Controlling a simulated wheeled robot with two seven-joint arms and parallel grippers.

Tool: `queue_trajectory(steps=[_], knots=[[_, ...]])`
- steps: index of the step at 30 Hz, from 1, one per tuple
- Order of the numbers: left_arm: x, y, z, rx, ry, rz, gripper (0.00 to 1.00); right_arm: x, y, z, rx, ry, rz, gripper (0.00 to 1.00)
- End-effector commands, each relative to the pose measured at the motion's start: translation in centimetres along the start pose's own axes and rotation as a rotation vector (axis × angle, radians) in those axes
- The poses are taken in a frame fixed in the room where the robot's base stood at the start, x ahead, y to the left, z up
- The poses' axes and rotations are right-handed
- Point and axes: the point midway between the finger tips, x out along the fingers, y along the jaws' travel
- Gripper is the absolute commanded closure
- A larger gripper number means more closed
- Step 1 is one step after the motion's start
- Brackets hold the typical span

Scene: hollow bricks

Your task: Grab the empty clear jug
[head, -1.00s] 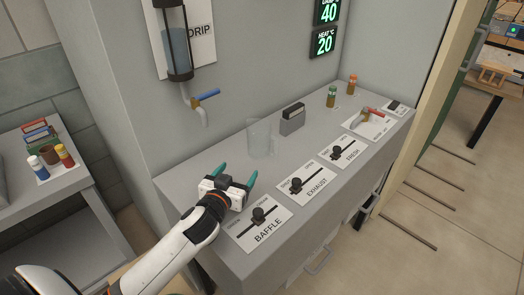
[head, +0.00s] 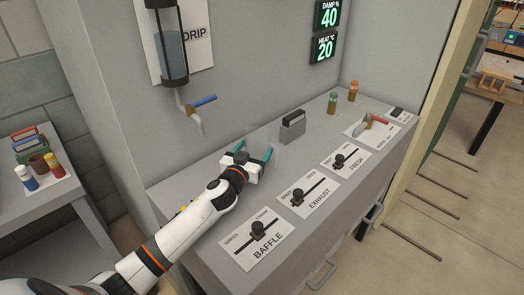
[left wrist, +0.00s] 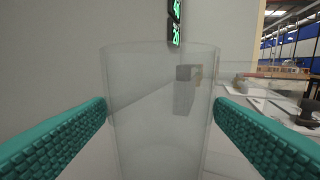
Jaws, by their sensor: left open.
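The clear jug (head: 262,136) stands on the grey counter, empty and see-through. In the left wrist view the jug (left wrist: 160,120) fills the middle, between my two green fingers. My left gripper (head: 254,154) is open, with a finger on either side of the jug. In the left wrist view a narrow gap seems to show at the left finger; I cannot tell whether the right finger touches. The jug's lower part is hidden behind the gripper in the head view. My right gripper is not in view.
A grey box (head: 292,127) stands just right of the jug. Slider panels marked baffle (head: 257,246), exhaust (head: 308,193) and fresh (head: 346,158) lie along the counter front. A tap with a blue handle (head: 201,102) hangs from the wall above left.

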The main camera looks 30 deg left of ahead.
Motion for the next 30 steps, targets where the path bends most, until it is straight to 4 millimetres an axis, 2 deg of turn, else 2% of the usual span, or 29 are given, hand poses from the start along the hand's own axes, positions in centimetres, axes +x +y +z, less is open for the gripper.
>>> queue_trajectory(steps=[4,12,14,19,26,30], knots=[[1.9,0.0,0.1,0.000,0.000,0.000,0.23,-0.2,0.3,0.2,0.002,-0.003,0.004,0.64],[2.2,-0.1,0.0,-0.001,0.001,-0.001,0.23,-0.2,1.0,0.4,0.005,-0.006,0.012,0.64],[2.2,-0.1,0.0,-0.001,0.001,-0.001,0.30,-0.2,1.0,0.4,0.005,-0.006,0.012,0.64],[2.2,0.0,0.0,-0.001,0.001,0.000,0.57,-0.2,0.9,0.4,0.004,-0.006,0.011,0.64],[2.2,0.0,0.1,0.000,0.000,0.000,0.59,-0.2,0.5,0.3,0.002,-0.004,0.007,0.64],[2.2,0.1,1.4,0.001,-0.003,0.001,0.59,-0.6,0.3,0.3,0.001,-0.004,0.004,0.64]])
